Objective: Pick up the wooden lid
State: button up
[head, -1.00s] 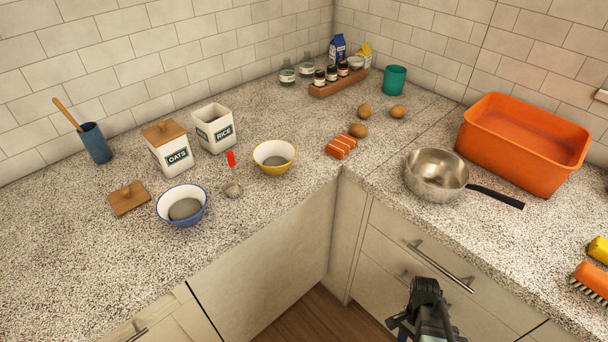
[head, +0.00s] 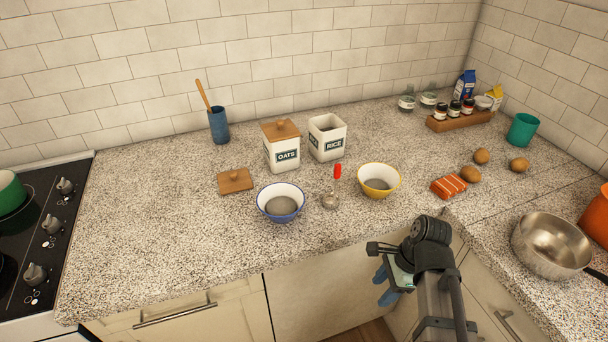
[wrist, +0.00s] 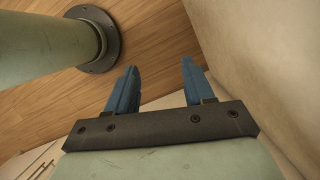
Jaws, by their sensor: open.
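A square wooden lid (head: 236,181) with a small knob lies flat on the counter, left of the blue-rimmed bowl. A second wooden lid (head: 281,130) sits on the white OATS canister (head: 283,155). The white RICE canister (head: 327,140) beside it has no lid on it. My gripper (head: 383,286) hangs in front of the counter, below its edge and well to the right of the loose lid. In the wrist view my gripper (wrist: 155,85) has its blue fingers apart with nothing between them, over the wooden floor.
A blue-rimmed bowl (head: 281,203), a red-handled tool (head: 332,190) and a yellow-rimmed bowl (head: 379,180) stand near the counter's front. A blue utensil cup (head: 219,126) stands behind the loose lid. The stove (head: 45,230) is far left; counter between it and the lid is clear.

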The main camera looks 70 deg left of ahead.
jog(key=s+a+r+n+g+y, duration=0.1)
jog(key=s+a+r, duration=0.3)
jog(key=s+r, duration=0.3)
jog(key=s+a+r+g+y, duration=0.1)
jog(key=s+a+r, duration=0.3)
jog(key=s+r, duration=0.3)
jog(key=m+t+h, duration=0.1)
jog(key=m+t, duration=0.3)
jog(key=m, duration=0.3)
send_near(233, 172)
jog(key=f, duration=0.2)
jog(key=s+f, duration=0.1)
jog(key=shift+s+a+f, duration=0.2)
jog(key=shift+a+f, duration=0.05)
jog(key=shift+f, duration=0.15)
jog(key=shift+a+f, duration=0.15)
jog(key=shift+f, duration=1.2)
jog(key=shift+a+f, duration=0.15)
jog(key=shift+f, duration=1.2)
grip_shut()
